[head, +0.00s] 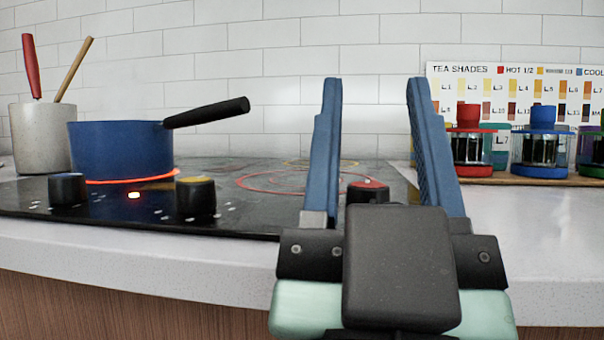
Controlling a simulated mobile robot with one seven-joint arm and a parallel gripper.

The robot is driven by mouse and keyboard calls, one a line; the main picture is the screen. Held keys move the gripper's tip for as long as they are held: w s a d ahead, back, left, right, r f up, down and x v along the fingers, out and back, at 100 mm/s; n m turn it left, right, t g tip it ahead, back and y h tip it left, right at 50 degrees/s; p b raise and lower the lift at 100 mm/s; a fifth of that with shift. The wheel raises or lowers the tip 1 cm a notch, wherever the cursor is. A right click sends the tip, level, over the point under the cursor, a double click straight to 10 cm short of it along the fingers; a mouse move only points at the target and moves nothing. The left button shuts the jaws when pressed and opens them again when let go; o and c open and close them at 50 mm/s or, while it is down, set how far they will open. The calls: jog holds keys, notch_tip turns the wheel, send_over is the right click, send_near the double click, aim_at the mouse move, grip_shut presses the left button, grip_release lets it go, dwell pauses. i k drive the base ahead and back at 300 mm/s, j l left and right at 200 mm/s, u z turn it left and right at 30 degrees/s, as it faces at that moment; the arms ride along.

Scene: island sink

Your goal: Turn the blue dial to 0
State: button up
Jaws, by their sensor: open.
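The dial with a dark blue top (67,190) stands on the front left of the black cooktop, in front of the blue pot (120,150). Its pointer and the marks around it are too small to read.
A dial with a yellow top (196,200) stands right of the blue one. A red-topped dial (368,188) shows between my fingers. The pot's black handle (207,113) sticks out to the right. A utensil crock (35,140) stands far left, and tea jars (543,148) stand right.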

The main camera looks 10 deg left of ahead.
aim_at(70, 187)
jog(key=u, duration=0.9)
jog(key=i+j+z, duration=0.15)
jog(key=j+z, duration=0.3)
jog(key=j, duration=0.25)
jog(key=j+z, duration=0.45)
jog(key=j, duration=0.3)
